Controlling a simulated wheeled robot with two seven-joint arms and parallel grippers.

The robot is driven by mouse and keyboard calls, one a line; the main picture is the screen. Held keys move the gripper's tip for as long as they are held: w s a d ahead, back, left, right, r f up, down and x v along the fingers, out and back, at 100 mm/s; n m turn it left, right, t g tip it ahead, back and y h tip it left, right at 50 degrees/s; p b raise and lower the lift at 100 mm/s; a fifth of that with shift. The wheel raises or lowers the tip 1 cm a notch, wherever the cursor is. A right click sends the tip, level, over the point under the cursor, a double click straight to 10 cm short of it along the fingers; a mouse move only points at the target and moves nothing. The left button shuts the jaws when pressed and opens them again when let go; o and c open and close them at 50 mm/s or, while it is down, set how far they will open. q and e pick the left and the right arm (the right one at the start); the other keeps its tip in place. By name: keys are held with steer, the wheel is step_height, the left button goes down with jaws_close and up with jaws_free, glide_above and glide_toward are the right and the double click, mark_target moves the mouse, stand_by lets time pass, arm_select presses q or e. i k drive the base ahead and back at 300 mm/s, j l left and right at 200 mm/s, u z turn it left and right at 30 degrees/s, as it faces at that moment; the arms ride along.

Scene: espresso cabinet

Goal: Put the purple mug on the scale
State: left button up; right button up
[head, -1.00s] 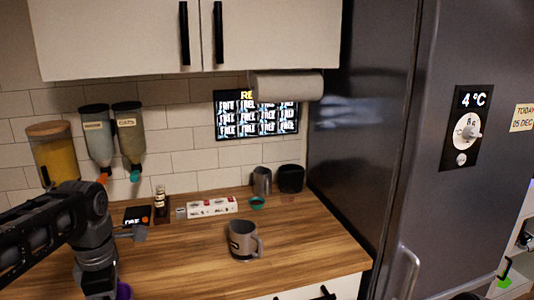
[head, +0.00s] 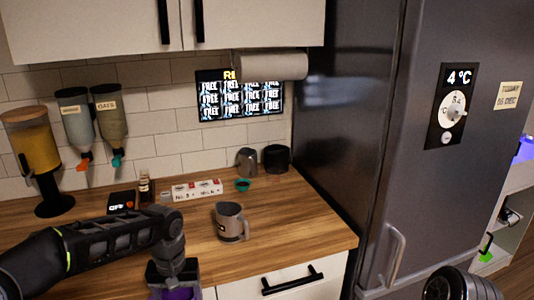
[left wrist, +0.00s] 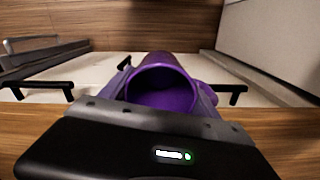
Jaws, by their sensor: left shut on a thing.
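The purple mug (head: 180,294) is at the bottom edge of the head view, mostly cut off. In the left wrist view its open mouth (left wrist: 162,92) faces the camera, and the inside looks empty. My left gripper (head: 174,278) is shut on the mug and holds it in front of the counter's front edge. A small black device with a lit display (head: 121,202), which looks like the scale, lies at the back left of the counter, behind my left forearm and partly hidden by it.
A grey-brown mug (head: 231,222) stands on the wooden counter (head: 290,225), right of my left wrist. The fridge (head: 365,120) bounds the right.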

mark_target(121, 195)
steer(key=i+l+u, duration=0.1)
steer(key=u, duration=1.1)
steer(key=i+l, duration=0.05)
